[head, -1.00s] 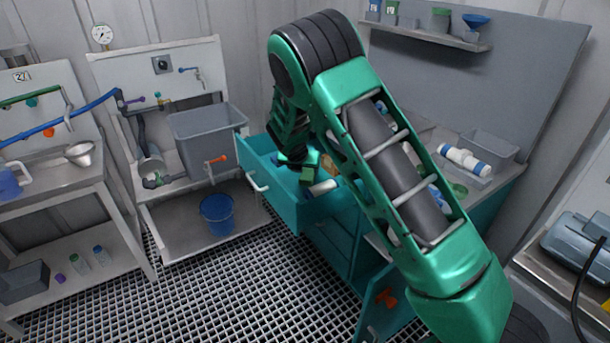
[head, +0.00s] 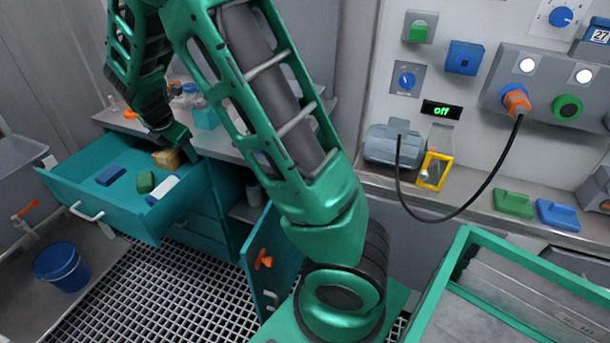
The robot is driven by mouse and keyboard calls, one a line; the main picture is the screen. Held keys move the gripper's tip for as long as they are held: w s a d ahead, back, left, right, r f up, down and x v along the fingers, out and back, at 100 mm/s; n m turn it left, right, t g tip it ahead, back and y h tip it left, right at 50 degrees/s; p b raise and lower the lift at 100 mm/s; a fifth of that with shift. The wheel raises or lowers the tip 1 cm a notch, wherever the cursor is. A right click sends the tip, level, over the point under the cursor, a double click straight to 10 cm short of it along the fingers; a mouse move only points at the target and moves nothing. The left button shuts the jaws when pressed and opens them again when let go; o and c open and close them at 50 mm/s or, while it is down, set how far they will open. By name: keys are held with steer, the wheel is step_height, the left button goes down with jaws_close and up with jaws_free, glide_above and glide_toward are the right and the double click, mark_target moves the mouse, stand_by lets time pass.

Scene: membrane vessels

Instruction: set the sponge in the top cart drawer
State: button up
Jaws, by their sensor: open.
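The top cart drawer (head: 110,208) is pulled out at the left of the head view. Inside it lie a tan block (head: 167,159) that looks like the sponge, a green block (head: 146,182), a dark blue block (head: 111,175) and a white roll (head: 163,189) with a blue end. My gripper (head: 182,150) is open, pointing down at the drawer's back right, just beside and above the tan block. Its fingertips are partly hidden, and I cannot tell whether they touch the block.
A lower cart door (head: 272,255) with an orange handle stands open below my arm. A blue bucket (head: 62,266) is at the lower left. Bottles and a teal box (head: 205,115) stand on the counter behind the drawer. Open grating floor (head: 190,290) lies in front.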

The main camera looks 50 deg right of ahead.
steer(key=s+d+r+m+g, duration=0.1)
steer(key=s+d+r+m, duration=0.2)
steer(key=s, duration=0.4)
steer(key=s+d+r+m+g+y, duration=0.1)
steer(key=s+d+r+m, duration=0.15)
steer(key=s+m, duration=0.4)
steer(key=s+d+r+m+g, duration=0.1)
steer(key=s+d+r+m, duration=0.2)
steer(key=s, duration=0.4)
steer(key=s+a+m+g+y, duration=0.1)
steer(key=s+m+y, duration=0.1)
steer(key=s+m, duration=1.2)
steer(key=s, duration=0.9)
steer(key=shift+a+r+y, duration=0.15)
steer(key=shift+a+y, duration=0.1)
steer(key=shift+y, duration=0.05)
steer(key=shift+w, duration=0.1)
steer(key=shift+w+f, duration=0.25)
steer(key=shift+w, duration=0.35)
